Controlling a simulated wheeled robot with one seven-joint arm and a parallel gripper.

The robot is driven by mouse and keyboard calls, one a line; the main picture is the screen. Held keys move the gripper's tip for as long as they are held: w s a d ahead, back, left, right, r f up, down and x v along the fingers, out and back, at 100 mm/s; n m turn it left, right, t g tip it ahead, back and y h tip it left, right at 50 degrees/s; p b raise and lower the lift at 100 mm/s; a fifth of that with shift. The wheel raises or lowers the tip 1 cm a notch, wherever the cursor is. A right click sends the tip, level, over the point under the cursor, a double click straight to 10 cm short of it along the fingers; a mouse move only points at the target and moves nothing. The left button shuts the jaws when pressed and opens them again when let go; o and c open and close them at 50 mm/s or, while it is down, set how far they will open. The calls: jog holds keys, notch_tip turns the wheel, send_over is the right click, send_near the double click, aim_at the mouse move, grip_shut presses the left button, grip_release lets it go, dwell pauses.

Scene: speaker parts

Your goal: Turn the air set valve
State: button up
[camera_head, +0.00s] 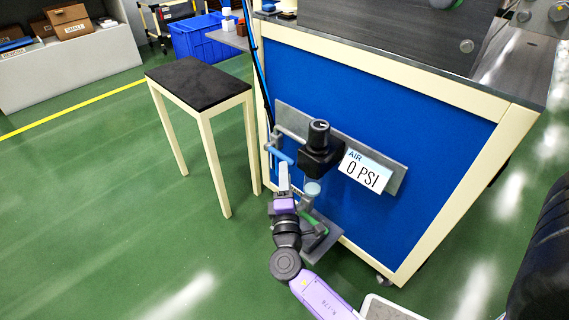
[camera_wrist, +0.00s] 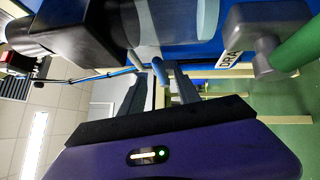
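The air fixture is mounted on the blue side panel of a bench. It has a black regulator with a round top knob (camera_head: 319,132), a blue handle (camera_head: 280,154) at its left, and a white "AIR 0 PSI" sign (camera_head: 366,172). My gripper (camera_head: 284,178) is just below the blue handle in the head view. In the wrist view my gripper (camera_wrist: 157,78) has its dark fingers apart, with the blue handle (camera_wrist: 160,71) near the gap between the tips. I cannot tell whether they touch it. The black regulator (camera_wrist: 65,22) is at upper left there.
A green-handled drain part (camera_head: 314,226) sits low on the panel, close to my gripper; its green handle (camera_wrist: 300,46) is at right in the wrist view. A black-topped stool (camera_head: 198,84) stands left of the bench. Green floor is open at left. A blue bin (camera_head: 205,42) is behind.

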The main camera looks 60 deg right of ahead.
aim_at(284, 156)
jog(key=b+x, duration=0.1)
jog(key=x, duration=0.5)
jog(key=shift+w+d, duration=0.15)
jog(key=shift+d, duration=0.1)
grip_shut()
dwell(1.2)
